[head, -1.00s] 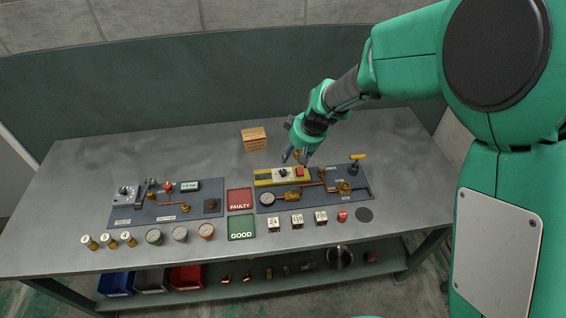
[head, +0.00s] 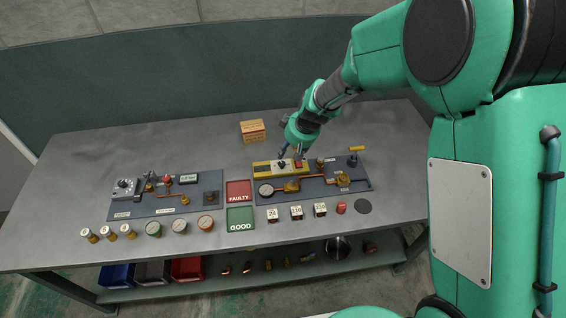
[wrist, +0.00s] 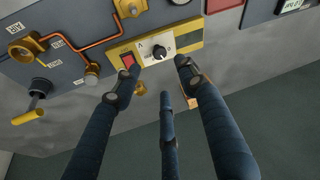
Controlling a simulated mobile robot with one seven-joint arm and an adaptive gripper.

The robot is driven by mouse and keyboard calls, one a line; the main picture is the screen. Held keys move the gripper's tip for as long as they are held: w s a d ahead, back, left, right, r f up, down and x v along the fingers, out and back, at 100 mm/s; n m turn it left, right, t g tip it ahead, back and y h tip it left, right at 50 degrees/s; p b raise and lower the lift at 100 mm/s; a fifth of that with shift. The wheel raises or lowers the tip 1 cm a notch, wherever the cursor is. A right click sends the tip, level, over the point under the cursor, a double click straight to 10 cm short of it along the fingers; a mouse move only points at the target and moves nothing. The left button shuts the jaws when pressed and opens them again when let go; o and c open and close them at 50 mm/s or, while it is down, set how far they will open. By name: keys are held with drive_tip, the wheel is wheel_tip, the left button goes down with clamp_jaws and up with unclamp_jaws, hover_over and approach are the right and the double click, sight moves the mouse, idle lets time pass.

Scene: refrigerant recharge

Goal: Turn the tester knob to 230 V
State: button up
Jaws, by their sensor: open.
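The tester is a yellow box (head: 263,168) on the right-hand panel. In the wrist view its yellow face (wrist: 188,43) carries a dark round knob (wrist: 160,52) on a white plate, with a red rocker switch (wrist: 127,61) to the left of it. The knob's light pointer mark shows, but the scale markings are too small to read. My gripper (head: 291,155) is over the tester, and its fingers partly hide it in the head view. In the wrist view my gripper (wrist: 157,70) is open and empty, its fingers spread around the knob, not closed on it.
The right-hand panel also holds a gauge (head: 266,190), copper pipe and a yellow-handled valve (head: 357,149). A cardboard box (head: 253,130) stands behind. Blocks marked 24 (head: 272,215) and 110 (head: 296,212) stand in front. A second panel (head: 208,183) lies at left.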

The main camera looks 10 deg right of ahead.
sight(282, 163)
drive_tip(key=b+x, duration=0.1)
drive_tip(key=x, duration=0.9)
drive_tip(key=shift+w+f+b, duration=0.1)
drive_tip(key=shift+f+b, duration=0.25)
drive_tip(key=shift+c, duration=0.3)
clamp_jaws()
